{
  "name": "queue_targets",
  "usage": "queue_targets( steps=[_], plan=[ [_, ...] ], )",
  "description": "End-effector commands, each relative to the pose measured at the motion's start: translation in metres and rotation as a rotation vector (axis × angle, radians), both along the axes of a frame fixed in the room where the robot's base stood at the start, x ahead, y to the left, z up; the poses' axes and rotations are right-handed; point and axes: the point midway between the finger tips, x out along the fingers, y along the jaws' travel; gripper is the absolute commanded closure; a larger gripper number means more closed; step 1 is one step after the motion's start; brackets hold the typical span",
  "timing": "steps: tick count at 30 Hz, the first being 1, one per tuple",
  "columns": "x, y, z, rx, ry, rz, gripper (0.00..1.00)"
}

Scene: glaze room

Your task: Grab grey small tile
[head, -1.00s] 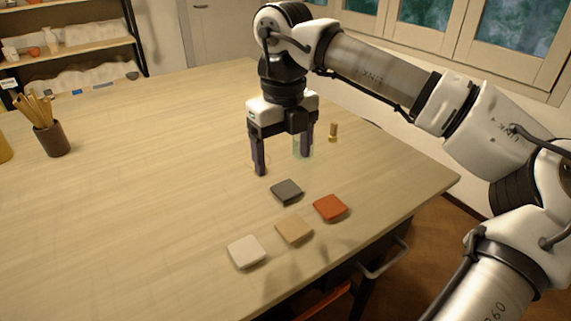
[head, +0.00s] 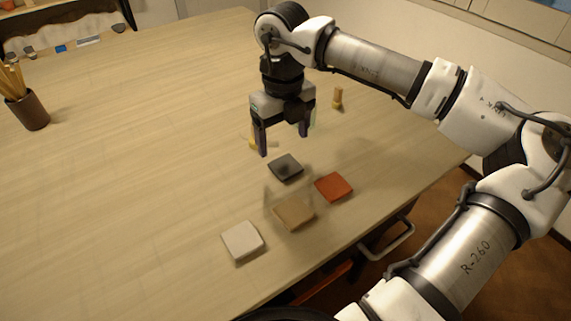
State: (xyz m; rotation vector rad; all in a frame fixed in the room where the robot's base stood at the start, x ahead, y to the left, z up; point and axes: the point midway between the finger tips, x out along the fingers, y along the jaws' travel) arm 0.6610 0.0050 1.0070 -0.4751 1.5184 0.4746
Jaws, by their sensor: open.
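The grey small tile (head: 286,168) lies flat on the wooden table, the farthest back of a group of small square tiles. My gripper (head: 284,145) is open and empty, pointing down. In the picture its fingertips are just above and behind the grey tile, apart from it. The exact height of the fingers over the table cannot be told. The grey tile is in full view.
A red-orange tile (head: 333,187), a tan tile (head: 294,213) and a white tile (head: 242,241) lie nearby. A small brass-coloured object (head: 338,98) stands behind. A brown cup of sticks (head: 30,112) stands far left.

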Motion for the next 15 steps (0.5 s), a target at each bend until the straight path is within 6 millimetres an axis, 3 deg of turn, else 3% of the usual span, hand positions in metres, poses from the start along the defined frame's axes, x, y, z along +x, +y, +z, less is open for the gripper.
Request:
queue_targets(
  steps=[15],
  plan=[
    [-0.009,0.003,-0.053,0.002,0.001,0.001,0.22]
  ],
)
